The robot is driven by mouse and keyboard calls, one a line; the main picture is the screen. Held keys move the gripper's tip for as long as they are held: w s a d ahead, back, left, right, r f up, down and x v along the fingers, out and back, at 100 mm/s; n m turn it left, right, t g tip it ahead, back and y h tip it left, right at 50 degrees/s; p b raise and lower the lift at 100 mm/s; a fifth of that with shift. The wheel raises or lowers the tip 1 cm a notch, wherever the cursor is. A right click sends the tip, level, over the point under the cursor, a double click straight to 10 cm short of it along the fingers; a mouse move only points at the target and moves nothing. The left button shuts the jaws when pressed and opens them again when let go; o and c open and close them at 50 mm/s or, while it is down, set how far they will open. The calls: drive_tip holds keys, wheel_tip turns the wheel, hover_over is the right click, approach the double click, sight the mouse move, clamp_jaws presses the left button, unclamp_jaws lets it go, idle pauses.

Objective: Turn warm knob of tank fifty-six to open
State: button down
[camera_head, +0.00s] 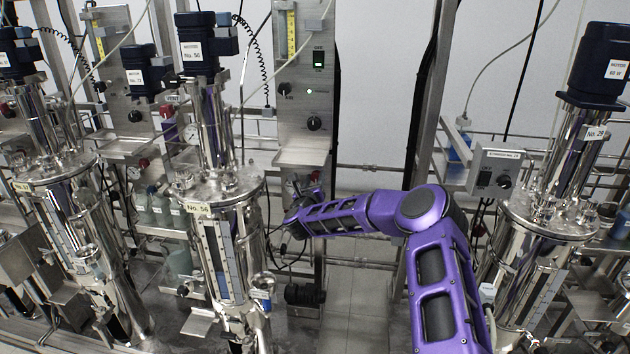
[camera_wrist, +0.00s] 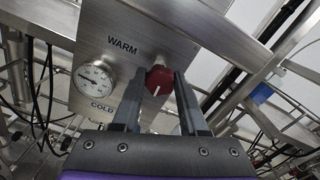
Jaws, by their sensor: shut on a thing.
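In the wrist view the warm knob (camera_wrist: 160,75) is dark red and sits on a steel panel (camera_wrist: 118,25), to the right of the printed word WARM. A white line on it points toward the bottom of the picture. My gripper (camera_wrist: 160,83) has one finger on each side of the knob and is shut on it. In the head view the tank labelled No. 56 (camera_head: 222,190) is a steel vessel left of my arm.
A round dial gauge (camera_wrist: 94,78) is left of the knob, above the word COLD. A steel panel with switches (camera_head: 305,95) stands above my gripper. Another tank, labelled No. 29 (camera_head: 545,220), stands at the right. Hoses and cables hang around the panels.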

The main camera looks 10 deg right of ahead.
drive_tip(key=n+b, duration=0.3)
drive_tip(key=n, duration=0.1)
drive_tip(key=shift+a+f+n, duration=0.1)
drive_tip(key=shift+n, duration=0.3)
drive_tip(key=n, duration=0.5)
drive_tip(key=shift+b, duration=0.3)
drive_tip(key=n, duration=0.6)
drive_tip(key=shift+n, duration=0.4)
drive_tip(key=n, duration=0.4)
drive_tip(key=shift+f+n, duration=0.15)
drive_tip(key=shift+n, duration=0.25)
drive_tip(key=shift+c, duration=2.2)
unclamp_jaws()
